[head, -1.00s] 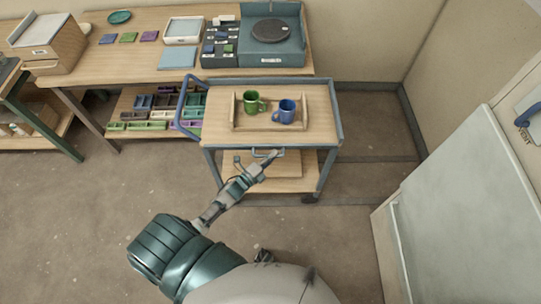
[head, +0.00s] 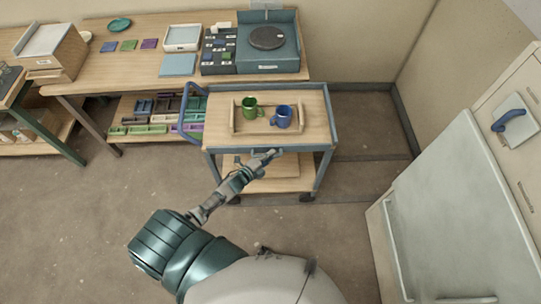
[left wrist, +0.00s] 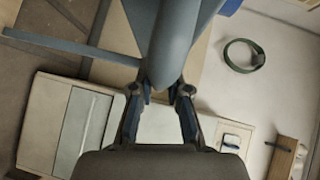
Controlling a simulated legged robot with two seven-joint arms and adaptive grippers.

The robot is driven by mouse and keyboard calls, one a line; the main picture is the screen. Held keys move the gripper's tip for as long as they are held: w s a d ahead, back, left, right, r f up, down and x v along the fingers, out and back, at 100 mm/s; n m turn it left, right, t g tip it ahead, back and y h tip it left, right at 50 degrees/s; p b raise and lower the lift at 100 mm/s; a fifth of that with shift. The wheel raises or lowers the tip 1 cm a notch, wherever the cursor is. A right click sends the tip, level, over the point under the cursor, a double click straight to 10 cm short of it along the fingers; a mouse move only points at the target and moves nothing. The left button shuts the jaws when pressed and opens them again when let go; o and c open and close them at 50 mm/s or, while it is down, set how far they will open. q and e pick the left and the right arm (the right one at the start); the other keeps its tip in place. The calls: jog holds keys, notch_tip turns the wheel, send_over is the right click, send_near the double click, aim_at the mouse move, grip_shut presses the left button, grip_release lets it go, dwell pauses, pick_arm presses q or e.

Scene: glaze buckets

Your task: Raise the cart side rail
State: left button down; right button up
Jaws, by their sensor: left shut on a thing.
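The cart (head: 222,105) stands ahead with a wooden top and a grey-blue frame. Its side rail (head: 300,149) is a grey-blue band along the near edge, partly covered by my gripper. My left gripper (head: 268,156) is at the middle of this near edge, shut on the rail. In the left wrist view, a grey-blue bar (left wrist: 172,40) runs between the fingers of the left gripper (left wrist: 160,95). How far the rail is raised is hard to tell. My right gripper is not in view.
A wooden tray (head: 232,118) on the cart holds a green mug (head: 249,107) and a blue mug (head: 283,117). A blue push handle (head: 184,112) is at the cart's left. A workbench (head: 130,72) stands behind. A pale cabinet (head: 450,200) is at the right.

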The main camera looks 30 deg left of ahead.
pick_arm(q)
jog(key=shift+a+f, duration=0.1)
jog(key=shift+f, duration=0.05)
jog(key=c, duration=1.1)
grip_release()
jog(key=shift+c, duration=0.2)
jog(key=v, duration=1.2)
jog(key=shift+a, duration=0.1)
